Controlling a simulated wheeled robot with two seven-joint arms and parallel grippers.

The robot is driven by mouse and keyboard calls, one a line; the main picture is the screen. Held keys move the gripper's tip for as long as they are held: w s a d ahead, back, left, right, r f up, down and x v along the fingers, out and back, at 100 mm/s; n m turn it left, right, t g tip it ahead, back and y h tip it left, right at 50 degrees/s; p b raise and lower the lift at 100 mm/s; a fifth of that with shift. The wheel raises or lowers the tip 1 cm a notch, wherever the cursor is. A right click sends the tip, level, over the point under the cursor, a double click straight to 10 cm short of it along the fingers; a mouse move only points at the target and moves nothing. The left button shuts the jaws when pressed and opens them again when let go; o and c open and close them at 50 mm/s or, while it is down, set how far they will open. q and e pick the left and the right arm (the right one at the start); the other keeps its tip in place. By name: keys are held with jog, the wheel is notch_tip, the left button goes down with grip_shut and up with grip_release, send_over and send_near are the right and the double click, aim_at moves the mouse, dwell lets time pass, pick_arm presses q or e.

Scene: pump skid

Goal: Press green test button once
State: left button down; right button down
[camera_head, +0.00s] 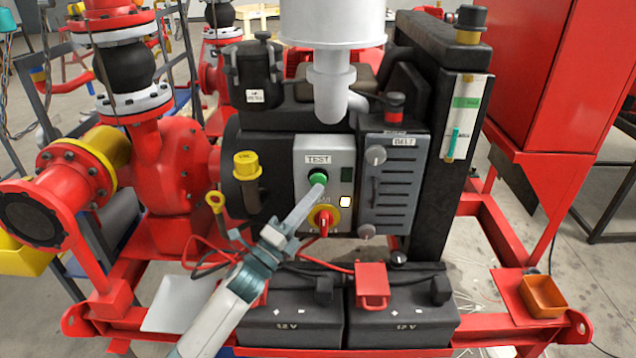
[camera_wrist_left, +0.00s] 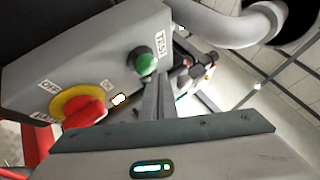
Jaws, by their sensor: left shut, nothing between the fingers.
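The green test button (camera_head: 317,177) sits on a grey control panel (camera_head: 312,156) under a TEST label. It also shows in the wrist view (camera_wrist_left: 145,62). My left gripper (camera_head: 318,189) reaches up from below, fingers shut and empty. Its tips are at the lower edge of the button in the head view. In the wrist view the fingertips (camera_wrist_left: 156,78) overlap the button's near side. I cannot tell whether they touch it. A red rotary switch (camera_head: 323,218) on a yellow plate is just below, with a small lit indicator (camera_head: 345,202) beside it. My right gripper is not in view.
A grey slotted belt cover (camera_head: 394,185) adjoins the panel on the right. A yellow-capped filler (camera_head: 246,165) is on the left. A white cylinder with a curved pipe (camera_head: 333,75) hangs above. Two black 12 V batteries (camera_head: 402,325) with red cables sit below.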

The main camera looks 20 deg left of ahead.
pick_arm(q)
jog(key=shift+w, duration=0.1)
dwell(0.6)
jog(key=shift+w+a, duration=0.15)
jog(key=shift+w, duration=0.15)
jog(key=shift+w+a+b, duration=0.25)
jog(key=shift+w+b, duration=0.2)
jog(key=shift+w, duration=0.15)
dwell(1.0)
jog(key=shift+s, duration=0.15)
jog(key=shift+s+d+p, duration=0.3)
jog(key=shift+s+d, duration=0.1)
jog(key=shift+s, duration=0.4)
